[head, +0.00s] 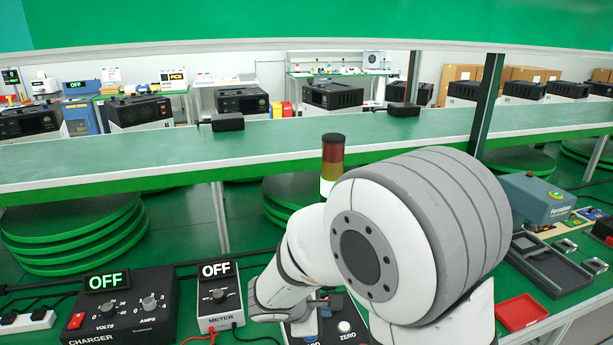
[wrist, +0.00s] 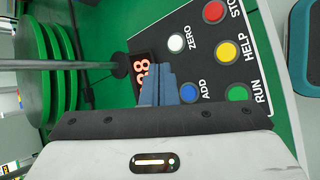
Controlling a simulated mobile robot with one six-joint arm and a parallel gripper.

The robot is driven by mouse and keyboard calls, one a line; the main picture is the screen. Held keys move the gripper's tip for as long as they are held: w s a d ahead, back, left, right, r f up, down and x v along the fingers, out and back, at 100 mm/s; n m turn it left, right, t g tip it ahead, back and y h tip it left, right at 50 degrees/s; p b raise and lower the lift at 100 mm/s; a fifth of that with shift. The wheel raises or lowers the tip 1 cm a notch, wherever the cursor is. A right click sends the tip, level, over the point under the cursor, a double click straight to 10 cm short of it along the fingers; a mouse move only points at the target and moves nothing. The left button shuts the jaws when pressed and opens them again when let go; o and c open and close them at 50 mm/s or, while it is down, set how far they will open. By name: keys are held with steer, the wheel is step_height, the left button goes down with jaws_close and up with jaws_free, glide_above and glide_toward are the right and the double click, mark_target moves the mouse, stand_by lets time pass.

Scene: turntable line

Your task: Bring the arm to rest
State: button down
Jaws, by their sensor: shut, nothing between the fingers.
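My arm, white with a grey banded joint, fills the lower middle of the head view and is bent down toward the bench. My gripper (wrist: 157,77) shows in the wrist view with its blue-grey fingers together and nothing between them. It is over a dark button panel (wrist: 238,72), beside a display with red digits (wrist: 143,66). The fingers cover part of the display. I cannot tell whether the fingertips touch the panel. In the head view the arm hides much of the panel (head: 346,327).
The panel has white ZERO (wrist: 176,43), blue ADD (wrist: 188,93), yellow HELP, red STOP and green RUN buttons. A charger (head: 122,308) and meter (head: 219,300), both reading OFF, stand left of the arm. A red tray (head: 521,312) lies right. A shelf (head: 240,148) runs behind.

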steer(key=s+d+r+m+g+y, duration=0.1)
steer(key=s+d+r+m+g, duration=0.15)
steer(key=s+d+m, duration=0.2)
steer(key=s+d+r+m+g, duration=0.1)
steer(key=s+d+r+m, duration=0.2)
steer(key=d+m, duration=0.15)
steer(key=s+d+r+m+y, duration=0.2)
steer(key=s+r+m+y, duration=0.3)
steer(key=s+m, duration=0.3)
steer(key=shift+s+d+r, duration=0.15)
steer(key=shift+s+d, duration=0.15)
steer(key=shift+s, duration=0.55)
